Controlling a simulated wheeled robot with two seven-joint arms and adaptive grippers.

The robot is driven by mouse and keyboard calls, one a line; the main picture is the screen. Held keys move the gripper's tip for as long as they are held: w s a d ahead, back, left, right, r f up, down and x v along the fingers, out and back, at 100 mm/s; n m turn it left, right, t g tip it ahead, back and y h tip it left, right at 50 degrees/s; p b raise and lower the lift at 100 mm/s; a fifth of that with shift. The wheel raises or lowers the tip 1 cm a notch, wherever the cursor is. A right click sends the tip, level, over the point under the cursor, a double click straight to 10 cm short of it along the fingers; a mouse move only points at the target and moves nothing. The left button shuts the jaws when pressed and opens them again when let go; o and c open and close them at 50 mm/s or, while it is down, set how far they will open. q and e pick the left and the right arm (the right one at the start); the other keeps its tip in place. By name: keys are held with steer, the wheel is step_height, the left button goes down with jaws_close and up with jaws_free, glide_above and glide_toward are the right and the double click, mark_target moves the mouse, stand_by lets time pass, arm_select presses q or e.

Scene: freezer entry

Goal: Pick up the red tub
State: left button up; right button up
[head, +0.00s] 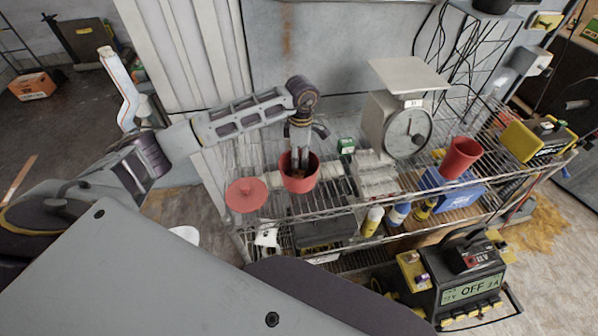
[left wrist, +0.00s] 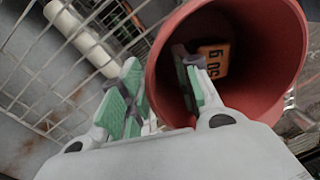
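A red tub (head: 299,184) stands open-topped on the upper wire shelf, left of centre. My left gripper (head: 299,160) points down at it from above. In the left wrist view the tub (left wrist: 255,95) fills the right side. My left gripper (left wrist: 158,92) is open there, with one green-padded finger inside the tub and the other outside its wall. A gap shows between the outer finger and the wall. An orange item with dark markings (left wrist: 214,60) shows inside the tub. My right gripper is not in view.
A red lid-like disc (head: 246,195) lies left of the tub. A tilted red cup (head: 461,157) is above a blue box (head: 452,190). A white roll (left wrist: 78,36) lies beside the tub.

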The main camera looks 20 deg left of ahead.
arm_select(q)
steer(key=shift+f, duration=0.25)
steer(key=shift+c, duration=0.2)
jaws_close()
